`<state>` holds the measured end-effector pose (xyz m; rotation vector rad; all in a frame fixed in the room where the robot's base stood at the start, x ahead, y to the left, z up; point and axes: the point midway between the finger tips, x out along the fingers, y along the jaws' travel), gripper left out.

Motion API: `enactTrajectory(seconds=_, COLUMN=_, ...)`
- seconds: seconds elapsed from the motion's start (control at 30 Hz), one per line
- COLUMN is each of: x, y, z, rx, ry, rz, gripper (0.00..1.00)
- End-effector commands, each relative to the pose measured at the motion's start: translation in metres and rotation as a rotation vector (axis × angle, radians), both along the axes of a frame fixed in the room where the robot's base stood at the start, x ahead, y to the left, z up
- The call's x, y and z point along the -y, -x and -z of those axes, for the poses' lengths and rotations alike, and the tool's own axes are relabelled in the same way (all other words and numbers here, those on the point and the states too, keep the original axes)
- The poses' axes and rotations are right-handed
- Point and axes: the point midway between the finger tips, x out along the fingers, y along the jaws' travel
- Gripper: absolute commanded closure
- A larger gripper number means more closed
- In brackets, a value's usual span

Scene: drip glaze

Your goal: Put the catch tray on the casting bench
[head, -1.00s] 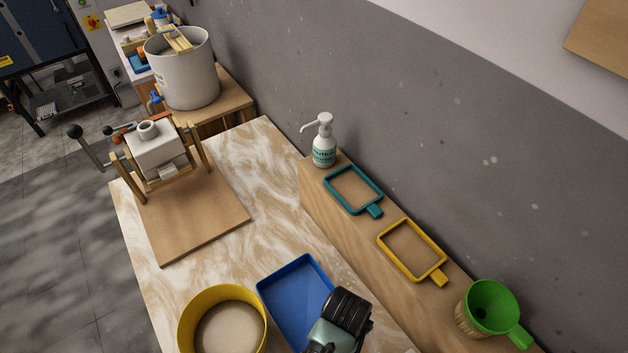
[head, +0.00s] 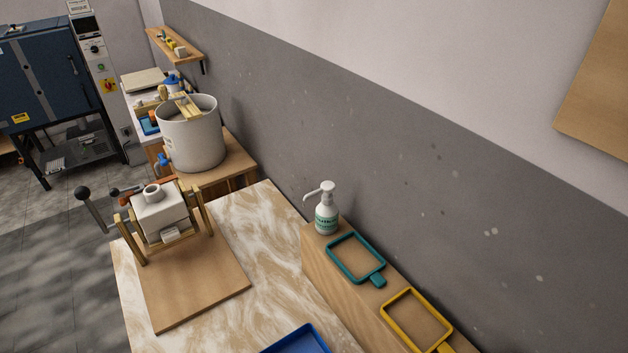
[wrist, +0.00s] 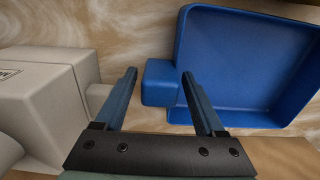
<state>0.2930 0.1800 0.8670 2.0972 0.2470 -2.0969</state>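The blue tray (wrist: 245,60), a shallow rectangle with a block-like tab (wrist: 160,83), lies on a marbled, brown-and-white worktop (wrist: 130,30) in the wrist view. My gripper (wrist: 160,85) is open, with the tab between its two fingers. The right finger is close to the tab; a gap shows on the left, and I cannot tell whether either touches. In the head view only the tray's far corner (head: 300,340) shows at the bottom edge, on the same worktop (head: 265,235). My gripper is outside the head view. No label marks which surface is the casting bench.
A pale grey box (wrist: 40,85) stands left of my fingers. A white mould in a wooden frame (head: 160,215) stands on a board (head: 195,290). A wooden ledge (head: 365,315) along the wall holds a pump bottle (head: 326,215), a teal frame (head: 355,258) and a yellow frame (head: 415,320).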

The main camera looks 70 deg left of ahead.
Motion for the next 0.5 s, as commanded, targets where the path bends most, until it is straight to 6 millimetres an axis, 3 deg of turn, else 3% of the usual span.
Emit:
enactTrajectory(seconds=0.03, x=0.0, y=0.0, z=-0.0001, rx=0.0, ry=0.0, rz=0.0, gripper=0.4)
enactTrajectory(seconds=0.37, x=0.0, y=0.0001, z=-0.0002, rx=0.0, ry=0.0, rz=0.0, gripper=0.99)
enactTrajectory(seconds=0.5, x=0.0, y=0.0001, z=-0.0002, rx=0.0, ry=0.0, rz=0.0, gripper=1.0)
